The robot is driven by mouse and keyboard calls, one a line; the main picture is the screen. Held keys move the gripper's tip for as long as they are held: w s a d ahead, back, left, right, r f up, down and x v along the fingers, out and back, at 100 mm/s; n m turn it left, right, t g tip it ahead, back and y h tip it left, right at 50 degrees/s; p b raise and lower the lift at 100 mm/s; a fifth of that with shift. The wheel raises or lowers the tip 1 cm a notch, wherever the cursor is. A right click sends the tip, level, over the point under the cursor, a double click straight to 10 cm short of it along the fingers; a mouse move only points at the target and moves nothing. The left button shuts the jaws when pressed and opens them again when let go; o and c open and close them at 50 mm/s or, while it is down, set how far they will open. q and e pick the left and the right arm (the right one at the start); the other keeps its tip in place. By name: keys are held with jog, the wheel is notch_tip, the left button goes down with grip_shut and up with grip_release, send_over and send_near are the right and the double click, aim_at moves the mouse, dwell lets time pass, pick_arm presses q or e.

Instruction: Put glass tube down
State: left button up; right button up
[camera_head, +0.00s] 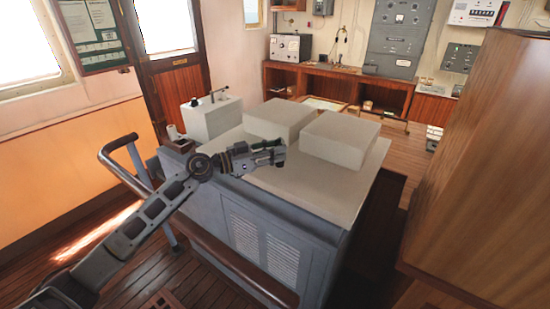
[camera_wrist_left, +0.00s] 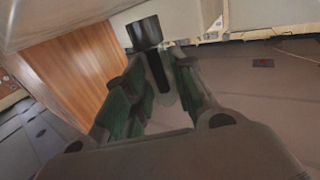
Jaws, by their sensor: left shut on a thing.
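My left gripper (camera_head: 272,150) reaches in from the left over the near part of the pale top of the grey console (camera_head: 340,195). In the left wrist view its green-padded fingers (camera_wrist_left: 150,85) are shut on the glass tube (camera_wrist_left: 145,32), which shows as a dark, glossy, short cylinder at the fingertips. The fingers and the gripper hide part of the tube. In the head view the tube cannot be told apart clearly from the fingertips. I cannot tell whether it touches the console top. My right gripper is not in view.
Two pale raised blocks (camera_head: 280,119) (camera_head: 340,137) stand on the console top behind the gripper. A pale box with a lever (camera_head: 210,117) is at the left. A tall wooden cabinet (camera_head: 485,170) stands close at the right. A rail (camera_head: 220,255) runs along the console's near side.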

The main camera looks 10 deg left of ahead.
pick_arm(q)
notch_tip(320, 180, down, 2)
jog(key=shift+f, duration=0.15)
jog(key=shift+f, duration=0.1)
jog(key=o, duration=1)
jog(key=shift+b+v, duration=0.3)
jog(key=shift+v, duration=0.55)
jog(key=shift+b+v, duration=1.1)
jog(key=shift+v, duration=4.05)
